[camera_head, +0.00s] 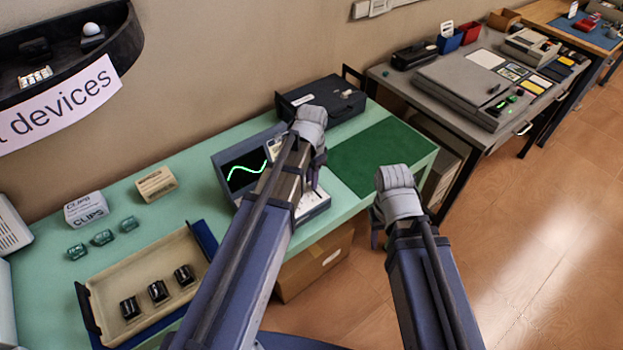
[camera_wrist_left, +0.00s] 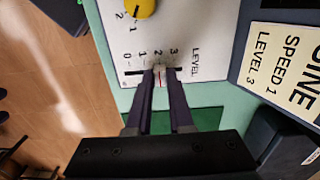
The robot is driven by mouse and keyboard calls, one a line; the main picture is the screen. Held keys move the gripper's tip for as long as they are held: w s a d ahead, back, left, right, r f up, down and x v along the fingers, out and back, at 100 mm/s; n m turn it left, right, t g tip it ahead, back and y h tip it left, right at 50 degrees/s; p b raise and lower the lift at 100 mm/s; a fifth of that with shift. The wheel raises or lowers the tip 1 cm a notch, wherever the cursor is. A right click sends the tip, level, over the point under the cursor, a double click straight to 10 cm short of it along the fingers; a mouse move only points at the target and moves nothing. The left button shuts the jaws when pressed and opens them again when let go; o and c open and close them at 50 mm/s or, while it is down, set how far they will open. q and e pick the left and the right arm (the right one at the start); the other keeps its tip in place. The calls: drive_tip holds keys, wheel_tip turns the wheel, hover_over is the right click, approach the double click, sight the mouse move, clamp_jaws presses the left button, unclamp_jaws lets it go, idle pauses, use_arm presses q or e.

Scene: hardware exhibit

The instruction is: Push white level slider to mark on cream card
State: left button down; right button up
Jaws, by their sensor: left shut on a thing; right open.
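The white level slider (camera_wrist_left: 157,69) sits in its slot on the white panel (camera_wrist_left: 185,30), near the 2 of a scale from 0 to 3. My left gripper (camera_wrist_left: 160,74) is shut on it, one finger on each side. The cream card (camera_wrist_left: 283,62) beside the panel reads SINE, SPEED 1, LEVEL 3. In the head view, my left gripper (camera_head: 316,178) is over the device, whose screen (camera_head: 243,172) shows a green wave; the arm hides much of the panel. My right gripper (camera_head: 376,236) is open and empty beyond the table's front edge.
A yellow knob (camera_wrist_left: 141,7) is on the same panel. A dark box (camera_head: 320,100) stands behind the device, and a green mat (camera_head: 375,157) lies to its right. A beige tray (camera_head: 112,277) with black parts is at the left.

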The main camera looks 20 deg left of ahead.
use_arm(q)
drive_tip(key=shift+w, duration=0.1)
drive_tip(key=shift+w+a, duration=0.75)
drive_tip(key=shift+a, duration=0.25)
drive_tip(key=c, duration=0.8)
unclamp_jaws()
wheel_tip(320, 180, up, 8)
drive_tip(key=p, duration=0.7)
drive_tip(key=shift+p, duration=0.4)
drive_tip(key=shift+f, duration=0.1)
drive_tip(key=s+d+n+y, duration=0.1)
drive_tip(key=s+d+n, duration=0.2)
drive_tip(key=s+d, duration=0.9)
drive_tip(key=s, duration=0.4)
drive_tip(key=shift+d+n, duration=0.25)
drive_tip(key=shift+n, duration=0.15)
